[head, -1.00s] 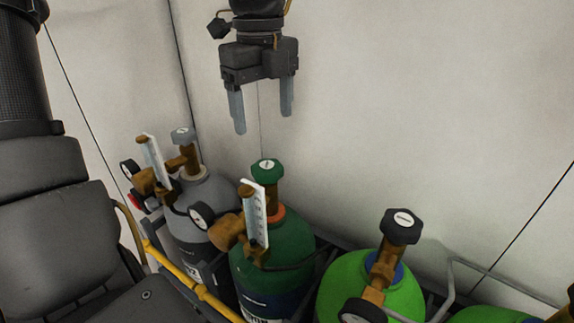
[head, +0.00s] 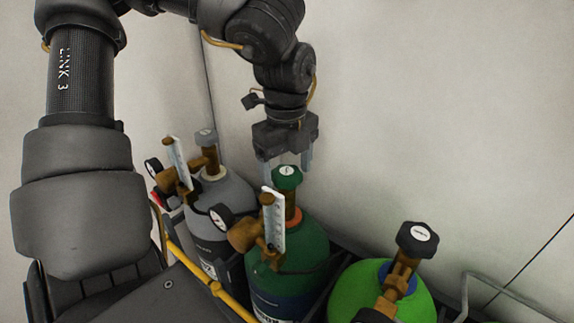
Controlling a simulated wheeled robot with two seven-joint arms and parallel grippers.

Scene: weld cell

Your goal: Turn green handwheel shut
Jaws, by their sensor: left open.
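The green handwheel (head: 287,177) sits on top of the brass valve of the dark green cylinder (head: 309,251). My left gripper (head: 287,171) points down over it, open, with one finger on each side of the handwheel as seen in the head view. The lower fingertips are partly hidden behind the handwheel and flowmeter, and I cannot tell if they touch it. My right gripper is not in view.
A white flowmeter (head: 273,218) and a round gauge (head: 221,216) stand in front of the green valve. A grey cylinder (head: 216,196) is at left, a bright green cylinder (head: 352,291) with black handwheel (head: 417,239) at right. A yellow rail (head: 193,263) runs in front; a wall stands behind.

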